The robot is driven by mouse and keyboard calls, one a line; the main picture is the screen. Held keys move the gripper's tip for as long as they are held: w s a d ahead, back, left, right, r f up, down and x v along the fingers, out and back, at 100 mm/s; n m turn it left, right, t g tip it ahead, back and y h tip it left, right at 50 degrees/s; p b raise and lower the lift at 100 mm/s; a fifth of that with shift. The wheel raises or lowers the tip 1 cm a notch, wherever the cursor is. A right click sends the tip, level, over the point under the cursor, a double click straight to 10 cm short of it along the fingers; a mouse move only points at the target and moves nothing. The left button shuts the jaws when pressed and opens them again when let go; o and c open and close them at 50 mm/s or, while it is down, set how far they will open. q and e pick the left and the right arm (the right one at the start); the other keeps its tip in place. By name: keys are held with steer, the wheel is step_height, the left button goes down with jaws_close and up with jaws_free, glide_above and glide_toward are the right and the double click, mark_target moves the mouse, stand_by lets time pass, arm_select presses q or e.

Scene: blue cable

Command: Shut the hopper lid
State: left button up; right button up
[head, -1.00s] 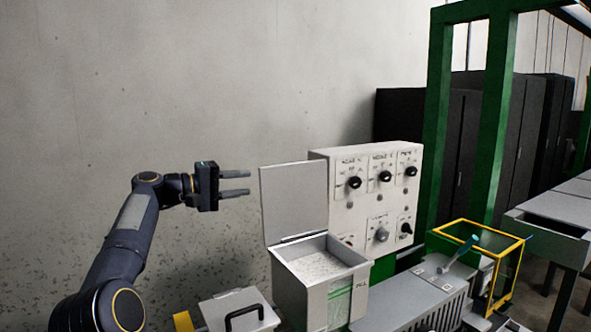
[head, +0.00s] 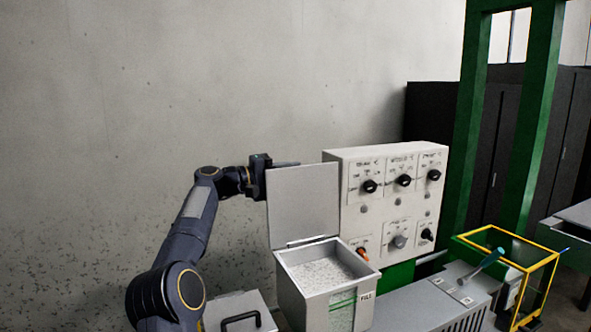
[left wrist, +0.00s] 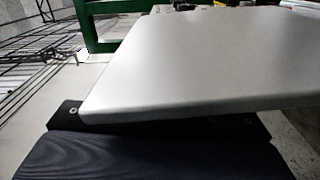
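The hopper (head: 318,296) is a light grey bin holding pale granular material, with a green-striped window on its front. Its flat grey lid (head: 304,203) stands open, nearly upright, hinged at the bin's back edge. My left gripper (head: 284,164) is at the lid's upper left, behind it in the head view. The lid hides most of its fingers; a bit of one shows above the top edge. In the left wrist view the lid (left wrist: 210,60) fills much of the picture, close to the gripper. I cannot tell whether they touch. My right gripper is not in view.
A control panel (head: 385,205) with several black knobs stands right beside the lid. A grey box with a black handle (head: 240,318) is at the lower left. A yellow-framed bin (head: 535,290) is on the right. A bare concrete wall (head: 130,110) is behind.

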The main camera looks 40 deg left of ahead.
arm_select(q)
steer(key=shift+w+d, duration=0.35)
steer(key=shift+w, duration=0.3)
jaws_close()
